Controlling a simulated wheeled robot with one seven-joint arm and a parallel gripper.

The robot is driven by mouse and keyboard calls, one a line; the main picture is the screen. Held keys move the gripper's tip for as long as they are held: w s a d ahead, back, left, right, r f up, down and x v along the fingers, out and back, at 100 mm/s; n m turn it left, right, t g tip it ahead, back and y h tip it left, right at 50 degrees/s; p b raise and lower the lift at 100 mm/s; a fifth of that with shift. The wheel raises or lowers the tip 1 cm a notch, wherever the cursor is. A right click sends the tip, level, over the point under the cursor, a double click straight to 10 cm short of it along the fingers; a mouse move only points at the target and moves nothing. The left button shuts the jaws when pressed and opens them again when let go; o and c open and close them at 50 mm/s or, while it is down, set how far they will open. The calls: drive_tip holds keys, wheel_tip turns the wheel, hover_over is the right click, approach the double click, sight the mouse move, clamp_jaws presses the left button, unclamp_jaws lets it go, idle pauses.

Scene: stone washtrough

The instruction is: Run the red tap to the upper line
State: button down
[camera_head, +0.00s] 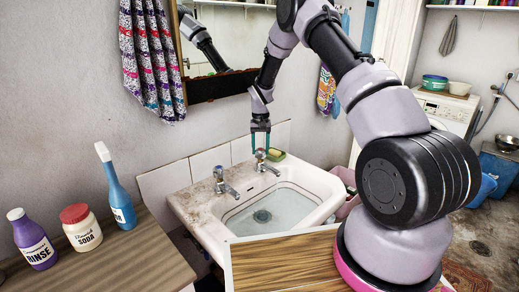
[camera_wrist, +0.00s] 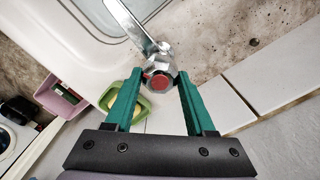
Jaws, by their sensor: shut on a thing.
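The red tap (camera_wrist: 158,80) has a red cap and a chrome spout over the basin. My gripper (camera_wrist: 160,76) has its green fingers shut on the tap's head from both sides. In the head view, my gripper (camera_head: 260,146) points down onto this tap (camera_head: 262,166) at the back of the white sink (camera_head: 190,211). The blue-capped tap (camera_head: 221,182) stands to its left, clear of the fingers. A dark line runs around the basin's inner wall, with the drain (camera_head: 262,216) below. I cannot make out a stream or the exact water level.
A green dish with yellow soap (camera_wrist: 138,104) sits close beside the fingers. A pink tub (camera_head: 346,207) stands right of the sink. A blue bottle (camera_head: 118,192), soda jar (camera_head: 81,228) and purple rinse bottle (camera_head: 33,240) stand on the left counter. The wall and mirror are behind.

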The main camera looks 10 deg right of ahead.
drive_tip(key=shift+a+n, duration=0.1)
drive_tip(key=shift+n, duration=0.5)
drive_tip(key=shift+r, duration=0.1)
drive_tip(key=shift+c, duration=1.2)
unclamp_jaws()
wheel_tip(320, 180, up, 11)
